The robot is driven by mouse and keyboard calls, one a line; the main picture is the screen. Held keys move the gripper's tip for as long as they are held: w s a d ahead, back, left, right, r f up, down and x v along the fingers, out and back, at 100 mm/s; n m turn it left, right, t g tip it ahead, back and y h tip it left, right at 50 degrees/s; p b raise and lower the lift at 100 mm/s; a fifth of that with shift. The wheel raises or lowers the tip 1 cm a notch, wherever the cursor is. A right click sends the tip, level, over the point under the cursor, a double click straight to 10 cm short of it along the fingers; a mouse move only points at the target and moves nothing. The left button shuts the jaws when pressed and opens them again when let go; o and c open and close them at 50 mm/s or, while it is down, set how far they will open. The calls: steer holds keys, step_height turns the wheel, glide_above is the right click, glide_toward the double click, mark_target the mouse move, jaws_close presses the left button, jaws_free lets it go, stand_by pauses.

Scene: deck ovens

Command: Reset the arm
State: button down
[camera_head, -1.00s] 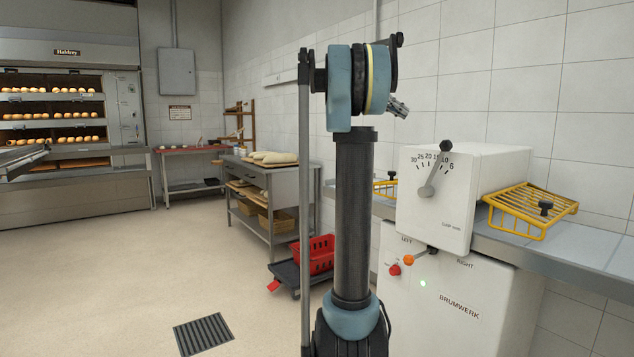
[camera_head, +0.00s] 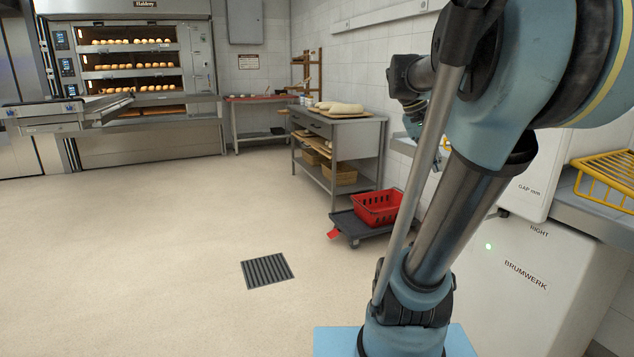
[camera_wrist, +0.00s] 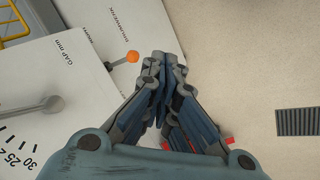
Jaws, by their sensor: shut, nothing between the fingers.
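My gripper (camera_wrist: 163,62) is shut in the wrist view, its dark, blue-grey fingers meeting with nothing between them. It points down over the front of the white machine and the floor. In the head view my arm fills the right side, and the wrist end hangs behind it, partly hidden, so the fingertips cannot be made out there. The white BRUMWERK machine (camera_head: 528,285) stands behind my arm on the right. In the wrist view its orange-knobbed lever (camera_wrist: 133,57) and grey dial handle (camera_wrist: 52,104) lie left of my fingers, apart from them.
A red crate (camera_head: 378,208) sits on a dark dolly (camera_head: 366,232) near the arm. A steel table (camera_head: 349,139) with dough stands behind it. A deck oven (camera_head: 150,150) with bread is at the back left. A floor drain (camera_head: 267,270) lies in otherwise clear floor.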

steer(key=s+a+f+n+y, duration=0.1)
steer(key=s+a+f, duration=0.3)
steer(key=f, duration=0.4)
steer(key=s+a+f+n+t+y, duration=0.1)
steer(key=s+a+f, duration=0.3)
steer(key=f, duration=0.4)
steer(key=s+a+f+n+t+y, duration=0.1)
steer(key=s+a+f+y, duration=0.2)
steer(key=f, duration=0.5)
steer(key=s+a, duration=0.1)
steer(key=a, duration=0.1)
steer(key=shift+s+a+n, duration=0.2)
steer(key=shift+a+n, duration=0.15)
steer(key=shift+n, duration=0.05)
steer(key=shift+w+f, duration=0.15)
steer(key=shift+w, duration=0.25)
